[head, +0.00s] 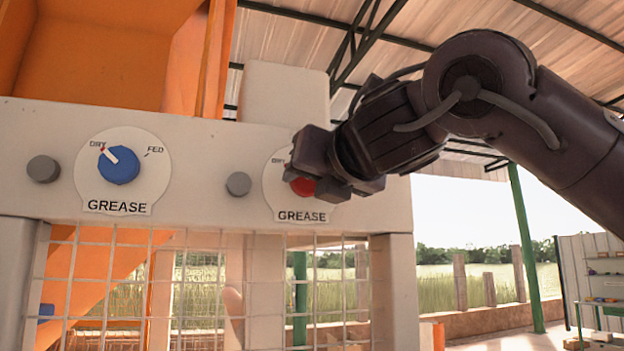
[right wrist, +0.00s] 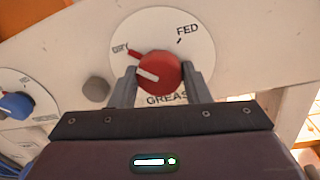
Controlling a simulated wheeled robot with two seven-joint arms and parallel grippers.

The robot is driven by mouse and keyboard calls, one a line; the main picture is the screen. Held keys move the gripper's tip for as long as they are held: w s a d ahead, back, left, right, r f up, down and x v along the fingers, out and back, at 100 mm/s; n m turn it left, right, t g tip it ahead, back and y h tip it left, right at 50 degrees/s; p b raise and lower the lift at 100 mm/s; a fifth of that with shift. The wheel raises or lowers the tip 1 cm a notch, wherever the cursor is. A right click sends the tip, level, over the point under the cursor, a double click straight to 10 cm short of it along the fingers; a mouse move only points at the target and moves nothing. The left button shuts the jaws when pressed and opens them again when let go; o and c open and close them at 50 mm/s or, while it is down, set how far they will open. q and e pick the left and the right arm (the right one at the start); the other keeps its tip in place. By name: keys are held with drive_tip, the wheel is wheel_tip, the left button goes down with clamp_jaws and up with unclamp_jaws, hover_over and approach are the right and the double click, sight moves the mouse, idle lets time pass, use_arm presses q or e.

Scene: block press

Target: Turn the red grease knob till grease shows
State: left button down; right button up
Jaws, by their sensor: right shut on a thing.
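The red grease knob (head: 302,187) is on the pale front panel, mostly hidden by my right gripper (head: 322,172) in the head view. In the right wrist view the knob (right wrist: 160,71) sits on a round white dial (right wrist: 165,25) marked DRY, FED and GREASE. My right gripper (right wrist: 160,82) is shut on it, one finger on each side. The knob's white pointer mark lies on its left side, toward the DRY side and away from FED. I can make out no grease around the knob. My left gripper is not in view.
A blue knob (head: 118,168) on a similar dial is at the left, its pointer at DRY. Grey round buttons (head: 43,169) (head: 238,184) stick out beside the dials. A wire mesh guard (head: 110,262) hangs below the panel. Open room lies right of the press.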

drive_tip(key=m+b, duration=0.1)
drive_tip(key=m, duration=0.2)
drive_tip(key=shift+a+f+m+b, duration=0.1)
drive_tip(key=shift+f+m+b, duration=0.1)
drive_tip(key=shift+m+b, duration=0.2)
drive_tip(key=m+b, duration=0.1)
drive_tip(key=m, duration=0.4)
drive_tip(key=shift+m+t+b, duration=0.4)
drive_tip(key=m+b, duration=0.1)
drive_tip(key=m, duration=0.4)
drive_tip(key=shift+a+m+t+h+b, duration=0.1)
drive_tip(key=shift+m+t+h+b, duration=0.2)
drive_tip(key=shift+h+b, duration=0.1)
drive_tip(key=shift+r+m+b, duration=0.1)
drive_tip(key=shift+m+b, duration=0.35)
drive_tip(key=shift+m, duration=1.45)
drive_tip(key=shift+h, duration=0.3)
drive_tip(key=o, duration=1)
drive_tip(key=shift+c, duration=0.2)
drive_tip(key=shift+s, duration=0.15)
